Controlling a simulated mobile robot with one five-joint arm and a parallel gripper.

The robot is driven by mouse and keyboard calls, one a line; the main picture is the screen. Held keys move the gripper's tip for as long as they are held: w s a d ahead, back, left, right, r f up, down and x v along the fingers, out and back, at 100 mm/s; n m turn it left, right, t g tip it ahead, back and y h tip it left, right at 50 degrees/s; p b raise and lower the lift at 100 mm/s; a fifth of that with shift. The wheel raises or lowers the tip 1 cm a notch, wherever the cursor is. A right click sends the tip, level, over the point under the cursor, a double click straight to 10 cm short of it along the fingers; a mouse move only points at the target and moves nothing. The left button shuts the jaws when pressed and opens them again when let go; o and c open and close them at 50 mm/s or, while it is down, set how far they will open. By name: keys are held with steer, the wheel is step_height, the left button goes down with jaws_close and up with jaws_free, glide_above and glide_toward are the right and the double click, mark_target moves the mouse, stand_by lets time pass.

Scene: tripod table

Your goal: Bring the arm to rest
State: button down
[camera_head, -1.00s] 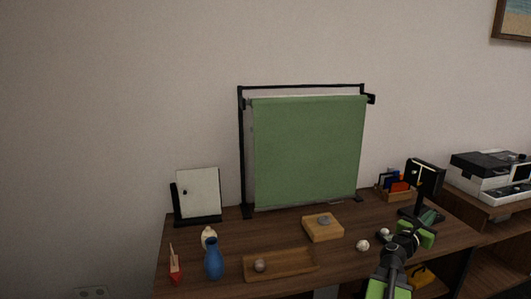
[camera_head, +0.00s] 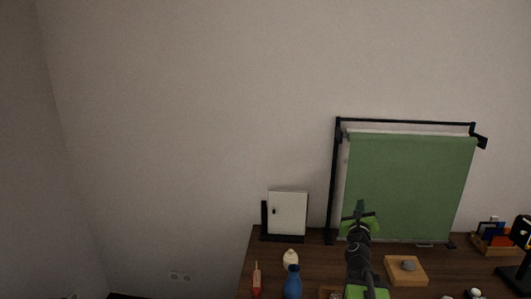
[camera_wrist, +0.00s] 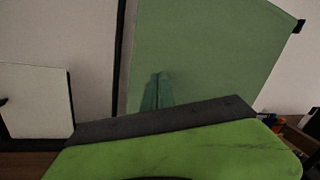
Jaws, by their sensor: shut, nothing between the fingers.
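My gripper (camera_head: 360,207) is raised in front of the lower left part of the green backdrop (camera_head: 415,185) in the head view. Its fingers are together with nothing between them. In the wrist view the closed green fingertips (camera_wrist: 158,90) point up toward the green backdrop (camera_wrist: 205,50). My arm rises from the bottom edge of the head view and hides part of the table (camera_head: 318,257).
On the table stand a white panel on a black stand (camera_head: 287,213), a cream vase (camera_head: 290,259), a blue vase (camera_head: 292,282), a red object (camera_head: 256,280) and a wooden block with a grey stone (camera_head: 406,271). An organizer (camera_head: 494,238) is at right.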

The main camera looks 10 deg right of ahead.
steer(key=w+a+n+y+p, duration=0.1)
steer(key=w+a+n+y, duration=0.2)
steer(key=a, duration=0.5)
steer(key=w+a+n+y+p, duration=0.2)
steer(key=a+n+y, duration=0.1)
steer(key=a+n, duration=0.3)
steer(key=w+a+n+y+p, duration=0.1)
steer(key=w+a+n+y, duration=0.15)
steer(key=a, duration=0.65)
steer(key=s+a+f+n+g+y+p, duration=0.1)
steer(key=a+f+n+g+y, duration=0.1)
steer(key=a+n, duration=0.35)
steer(key=s+a+f+n+g+y+p, duration=0.2)
steer(key=a+f+n, duration=0.1)
steer(key=a, duration=0.5)
steer(key=s+a+f+n+g, duration=0.4)
steer(key=s+f+n+g, duration=0.2)
steer(key=s+f+n, duration=0.35)
steer(key=s+d+f+n+g+h, duration=0.1)
steer(key=s+d+n+g, duration=0.1)
steer(key=s+n+g, duration=0.1)
steer(key=s+d+f+n+g+h, duration=0.1)
steer(key=s+d+f+n+g, duration=0.1)
steer(key=s+n, duration=0.3)
steer(key=s+d+g, duration=0.1)
steer(key=s, duration=0.2)
steer(key=shift+s+d, duration=0.2)
steer(key=shift+d, duration=0.05)
steer(key=shift+d+h, duration=0.1)
steer(key=shift+h, duration=0.15)
